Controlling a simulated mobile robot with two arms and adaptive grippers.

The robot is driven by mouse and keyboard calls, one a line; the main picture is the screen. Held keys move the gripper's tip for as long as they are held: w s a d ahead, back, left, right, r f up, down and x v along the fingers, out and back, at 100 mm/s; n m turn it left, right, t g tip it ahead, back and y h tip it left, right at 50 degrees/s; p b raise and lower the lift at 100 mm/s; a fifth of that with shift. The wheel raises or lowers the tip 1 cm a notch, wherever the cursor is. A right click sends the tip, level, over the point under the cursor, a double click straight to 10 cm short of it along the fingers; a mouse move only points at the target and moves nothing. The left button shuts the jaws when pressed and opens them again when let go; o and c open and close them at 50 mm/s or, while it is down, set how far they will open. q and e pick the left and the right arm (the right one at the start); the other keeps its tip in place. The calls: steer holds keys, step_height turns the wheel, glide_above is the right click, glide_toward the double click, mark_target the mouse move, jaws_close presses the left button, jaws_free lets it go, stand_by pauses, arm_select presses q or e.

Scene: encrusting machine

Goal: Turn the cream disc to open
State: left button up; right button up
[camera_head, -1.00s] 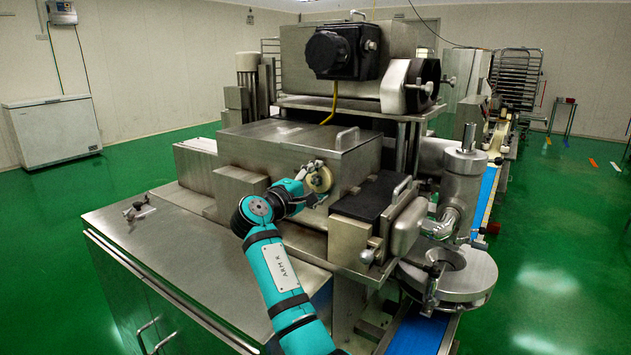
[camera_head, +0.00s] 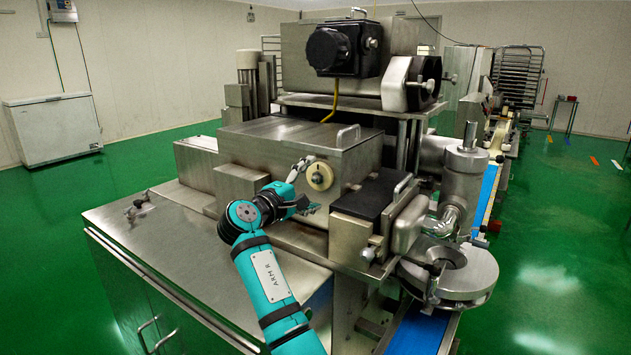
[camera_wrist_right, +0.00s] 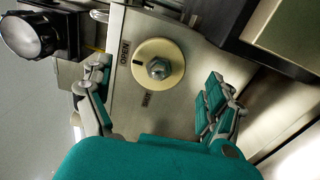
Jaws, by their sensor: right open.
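The cream disc (camera_head: 320,176) is on the front face of the steel housing, with a metal nut-like hub at its centre. In the right wrist view the cream disc (camera_wrist_right: 158,66) shows whole, with a dark mark left of the hub and dark lettering on the plate beside it. My right gripper (camera_head: 304,184) stands in front of the housing, just left of and below the disc. Its fingers (camera_wrist_right: 154,92) are spread wide, one on each side of the disc in the wrist picture, and hold nothing. My left gripper is not in view.
The steel housing (camera_head: 270,143) has a handle on its lid. A block with a black top (camera_head: 362,197) juts out right of the disc. A blue conveyor belt (camera_head: 418,335) runs at the right.

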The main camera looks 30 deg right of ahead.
steer(key=v, duration=0.9)
